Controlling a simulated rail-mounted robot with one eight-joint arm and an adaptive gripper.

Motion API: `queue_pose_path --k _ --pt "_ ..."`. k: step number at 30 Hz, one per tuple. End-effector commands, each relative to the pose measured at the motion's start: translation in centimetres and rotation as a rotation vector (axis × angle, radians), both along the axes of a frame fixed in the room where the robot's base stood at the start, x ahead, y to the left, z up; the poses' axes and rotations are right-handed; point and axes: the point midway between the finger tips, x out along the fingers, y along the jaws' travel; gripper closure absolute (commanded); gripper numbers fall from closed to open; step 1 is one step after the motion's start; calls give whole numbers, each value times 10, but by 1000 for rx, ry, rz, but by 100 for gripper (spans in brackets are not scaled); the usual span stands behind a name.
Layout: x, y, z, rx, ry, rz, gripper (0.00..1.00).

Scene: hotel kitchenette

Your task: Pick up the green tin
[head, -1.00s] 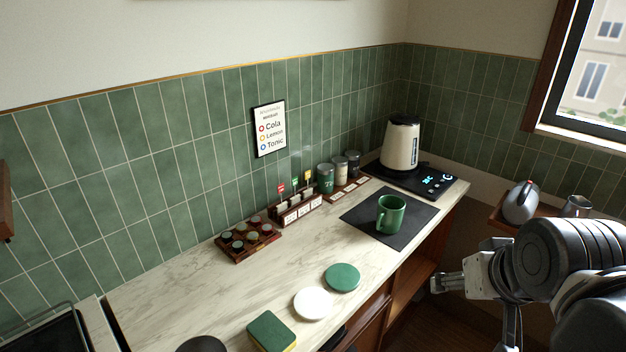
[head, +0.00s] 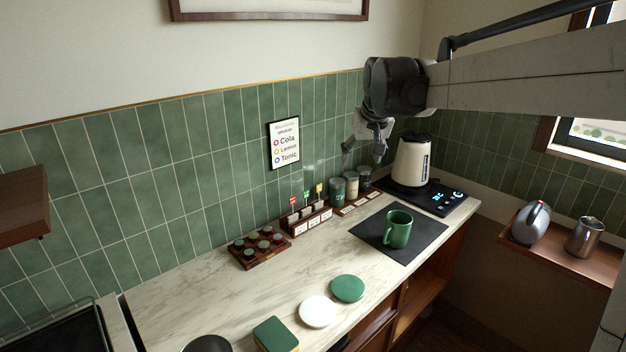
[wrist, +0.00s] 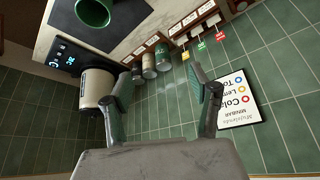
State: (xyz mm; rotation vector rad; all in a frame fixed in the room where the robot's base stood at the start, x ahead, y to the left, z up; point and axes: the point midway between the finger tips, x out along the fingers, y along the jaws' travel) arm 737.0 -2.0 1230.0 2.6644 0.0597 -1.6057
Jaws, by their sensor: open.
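The green tin (head: 337,190) stands at the back of the counter, at the left end of a short row of tins in a wooden rack. It also shows in the wrist view (wrist: 163,57), beyond the space between my fingers. My gripper (head: 361,154) is open and empty, pointing down, in the air above the row of tins and apart from them. In the wrist view its two fingers (wrist: 160,84) are spread wide. A pale tin (head: 351,186) and a dark tin (head: 364,179) stand just right of the green one.
A cream kettle (head: 411,162) stands right of the tins. A green mug (head: 398,230) sits on a dark mat (head: 428,238) in front. A holder with small coloured flags (head: 306,219) is close on the left. The tiled wall (head: 220,150) rises behind.

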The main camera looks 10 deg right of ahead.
Motion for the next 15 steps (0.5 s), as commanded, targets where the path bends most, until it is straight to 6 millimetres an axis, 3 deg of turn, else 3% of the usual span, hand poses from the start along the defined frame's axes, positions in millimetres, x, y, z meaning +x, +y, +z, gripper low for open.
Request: queue_pose_path --k 3,8,15 --pt "45 -1 -10 0 14 6 44" --pt "99 -2 -31 -1 34 13 44" --pt "171 -4 -76 -1 64 26 44"
